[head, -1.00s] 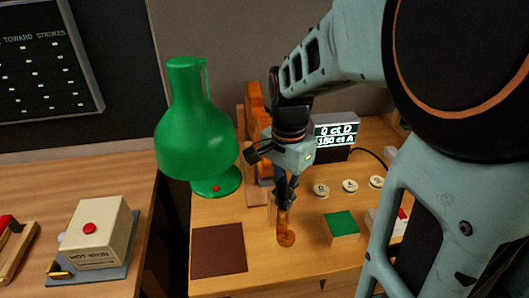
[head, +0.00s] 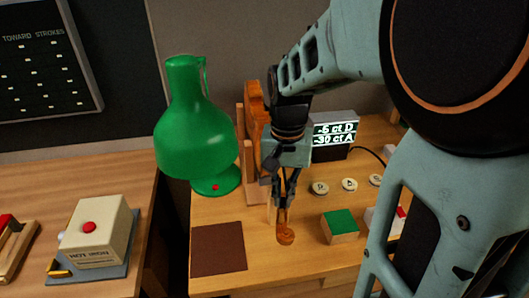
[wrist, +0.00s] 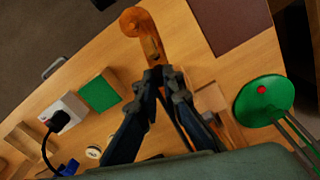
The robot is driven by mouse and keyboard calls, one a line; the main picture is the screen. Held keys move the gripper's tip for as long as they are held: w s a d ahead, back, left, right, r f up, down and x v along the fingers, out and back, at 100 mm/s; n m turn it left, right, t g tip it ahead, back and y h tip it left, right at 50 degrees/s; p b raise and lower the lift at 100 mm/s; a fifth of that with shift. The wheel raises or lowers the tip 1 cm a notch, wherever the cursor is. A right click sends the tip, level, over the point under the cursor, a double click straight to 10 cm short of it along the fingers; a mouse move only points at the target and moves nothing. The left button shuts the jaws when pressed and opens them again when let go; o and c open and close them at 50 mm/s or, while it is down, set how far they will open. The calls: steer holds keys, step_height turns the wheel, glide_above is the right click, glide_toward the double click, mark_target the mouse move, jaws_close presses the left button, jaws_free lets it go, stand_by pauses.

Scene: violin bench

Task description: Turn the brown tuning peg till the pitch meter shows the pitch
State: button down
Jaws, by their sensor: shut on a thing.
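The violin (head: 255,112) lies in a wooden cradle, its scroll (head: 285,236) towards the front. The scroll also shows at the top of the wrist view (wrist: 134,22). My gripper (head: 281,203) is at the pegbox, just behind the scroll, and is shut on the brown tuning peg. The jaws hide the peg almost wholly. In the wrist view the fingertips (wrist: 158,76) meet at the pegbox. The pitch meter (head: 335,134) stands behind my gripper to the right, reading "-5 ct D" and "-30 ct A".
A green lamp (head: 193,130) stands left of the violin. A brown mat (head: 219,249), a green-topped block (head: 340,226) and several round lettered buttons (head: 349,185) lie on the bench. A hot iron box (head: 97,230) sits on the left bench.

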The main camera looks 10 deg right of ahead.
mark_target(283, 198)
stand_by(0.4)
steer(key=c, duration=2.1)
jaws_free()
step_height(283, 198, up, 12)
steer(key=shift+r, duration=0.1)
